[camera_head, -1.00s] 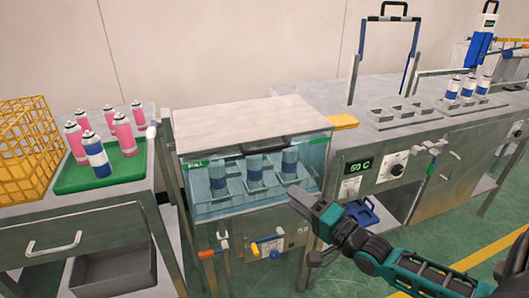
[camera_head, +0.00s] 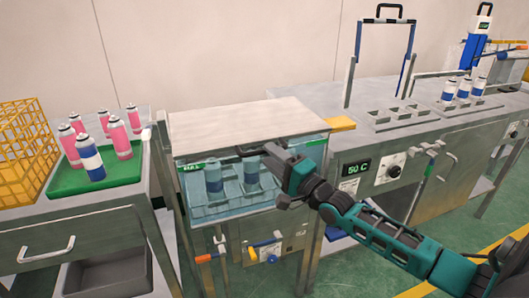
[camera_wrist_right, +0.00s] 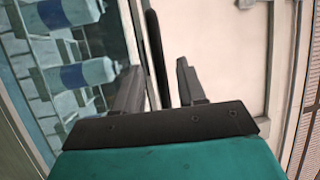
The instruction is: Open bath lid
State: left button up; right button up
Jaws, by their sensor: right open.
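The bath (camera_head: 190,195) is a glass-fronted tank with a pale flat lid (camera_head: 240,118), which lies shut on top. A black bar handle (camera_head: 247,149) runs along the lid's front edge, its right part hidden behind my gripper. My right gripper (camera_head: 270,153) is at the handle and open. In the right wrist view the handle (camera_wrist_right: 157,60) lies between the two spread fingers (camera_wrist_right: 158,85), with a gap to the right finger; contact with the left finger is unclear. Blue-and-white cans (camera_head: 213,175) stand in the bath. My left gripper is out of view.
A green tray (camera_head: 65,182) with pink cans and one blue can stands at left, beside a yellow crate (camera_head: 25,150). At right are a temperature display (camera_head: 356,168), an empty rack and a tall frame handle (camera_head: 382,20). Space above the lid is clear.

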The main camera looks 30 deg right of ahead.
aim_at(264, 151)
jog(key=shift+x, duration=1.7)
grip_shut()
